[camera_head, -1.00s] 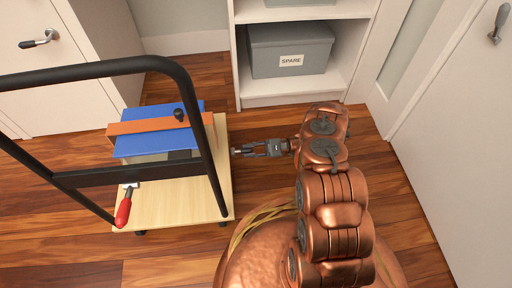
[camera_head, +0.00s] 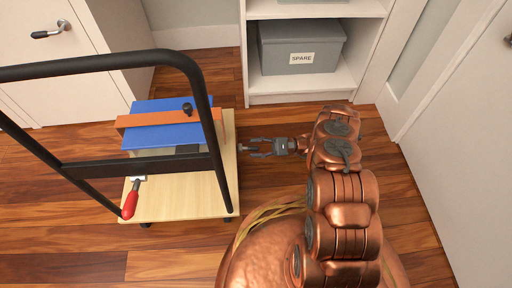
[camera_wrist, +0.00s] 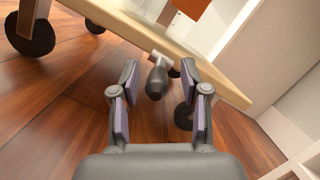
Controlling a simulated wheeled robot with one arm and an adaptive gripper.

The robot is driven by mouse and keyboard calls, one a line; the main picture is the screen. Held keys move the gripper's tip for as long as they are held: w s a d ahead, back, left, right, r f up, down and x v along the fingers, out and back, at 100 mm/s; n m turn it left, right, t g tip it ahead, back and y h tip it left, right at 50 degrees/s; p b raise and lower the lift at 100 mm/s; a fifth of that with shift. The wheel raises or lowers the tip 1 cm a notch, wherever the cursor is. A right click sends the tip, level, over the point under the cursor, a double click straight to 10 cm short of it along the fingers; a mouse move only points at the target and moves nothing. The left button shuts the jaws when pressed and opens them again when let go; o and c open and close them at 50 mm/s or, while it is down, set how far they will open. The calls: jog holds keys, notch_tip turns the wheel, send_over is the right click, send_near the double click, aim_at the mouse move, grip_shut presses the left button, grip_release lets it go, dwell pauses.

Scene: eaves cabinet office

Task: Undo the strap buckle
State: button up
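An orange strap (camera_head: 150,119) lies across a blue-lidded box (camera_head: 165,137) on a wooden trolley deck (camera_head: 185,205). A black knob (camera_head: 187,109) stands on or near the strap; I cannot make out a buckle there. My gripper (camera_head: 250,148) is at the deck's right edge, low beside it. In the wrist view my gripper (camera_wrist: 157,92) is open, with a dark rounded knob (camera_wrist: 157,82) on a short metal stem between its fingertips. The stem is at the deck's edge. The fingers look clear of the knob. An orange strip (camera_wrist: 192,8) shows above the deck.
The trolley's black handle frame (camera_head: 110,68) rises in front of the box. A red-handled lever (camera_head: 130,203) sits at the deck's left. A grey SPARE box (camera_head: 300,48) stands on a white shelf behind. Trolley wheels (camera_wrist: 185,115) lie close below. Wooden floor is clear around.

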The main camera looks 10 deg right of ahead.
aim_at(256, 147)
dwell(0.3)
jog(key=shift+r, duration=5)
jog(key=s+a+r+n+g+h+p, duration=0.35)
jog(key=r+p, duration=0.35)
jog(key=r, duration=0.7)
jog(key=s+a+r+n+g+h+p, duration=0.2)
jog(key=s+r+p, duration=0.45)
jog(key=r, duration=0.75)
jog(key=s+a+r+n+g+h+p, duration=0.3)
jog(key=r+p, duration=0.6)
jog(key=r, duration=0.6)
jog(key=s+d+r+n+t+h+p, duration=0.1)
jog(key=s+d+r+h+p, duration=0.3)
jog(key=r+p, duration=0.5)
jog(key=s+d+r+n+t+h+p, duration=0.1)
jog(key=s+d+r+h+p, duration=0.3)
jog(key=s+r+p, duration=0.5)
jog(key=s+d+r+n+t+h+p, duration=0.1)
jog(key=s+d+r+t+h+p, duration=0.2)
jog(key=s+r+p, duration=0.4)
notch_tip(256, 147, up, 8)
jog(key=d+h+p, duration=0.1)
jog(key=p, duration=0.1)
jog(key=shift+s+r+t+p, duration=0.2)
jog(key=shift+t+p, duration=0.1)
jog(key=shift+t, duration=0.05)
